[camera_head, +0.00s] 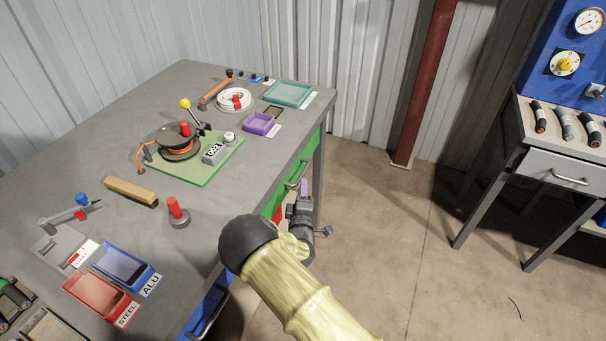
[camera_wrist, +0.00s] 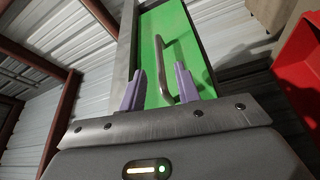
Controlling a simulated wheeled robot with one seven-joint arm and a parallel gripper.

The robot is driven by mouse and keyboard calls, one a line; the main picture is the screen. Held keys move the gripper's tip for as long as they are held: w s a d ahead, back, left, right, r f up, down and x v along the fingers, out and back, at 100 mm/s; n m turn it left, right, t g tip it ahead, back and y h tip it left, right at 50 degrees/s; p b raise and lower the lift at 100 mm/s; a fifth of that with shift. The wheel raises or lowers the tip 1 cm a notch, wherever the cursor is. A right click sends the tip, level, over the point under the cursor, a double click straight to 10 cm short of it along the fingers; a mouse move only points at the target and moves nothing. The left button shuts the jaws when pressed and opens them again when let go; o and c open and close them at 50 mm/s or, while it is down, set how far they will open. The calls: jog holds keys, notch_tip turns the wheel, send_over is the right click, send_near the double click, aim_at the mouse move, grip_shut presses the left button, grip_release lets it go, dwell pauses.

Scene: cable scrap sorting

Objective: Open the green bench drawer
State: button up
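The green bench drawer (camera_head: 309,150) is in the side of the grey workbench, below its top, and looks shut in the head view. Its green front (camera_wrist: 186,32) fills the upper middle of the wrist view. Its metal bar handle (camera_wrist: 164,62) runs lengthwise there and also shows in the head view (camera_head: 297,174). My gripper (camera_wrist: 159,85) is open, its two purple fingers apart with the near end of the handle appearing between them. I cannot tell whether they touch it. In the head view my gripper (camera_head: 304,189) is beside the drawer front, partly hidden by my arm.
A red part (camera_head: 277,213) lies beside the green front and appears large at the right of the wrist view (camera_wrist: 303,65). A blue drawer (camera_head: 208,308) is nearer. The workbench top (camera_head: 120,145) carries bins, a cable reel and tools. Open floor (camera_head: 390,225) lies right of the bench.

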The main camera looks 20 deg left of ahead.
aim_at(303, 172)
jog(key=x, duration=0.7)
jog(key=shift+r, duration=0.1)
grip_shut()
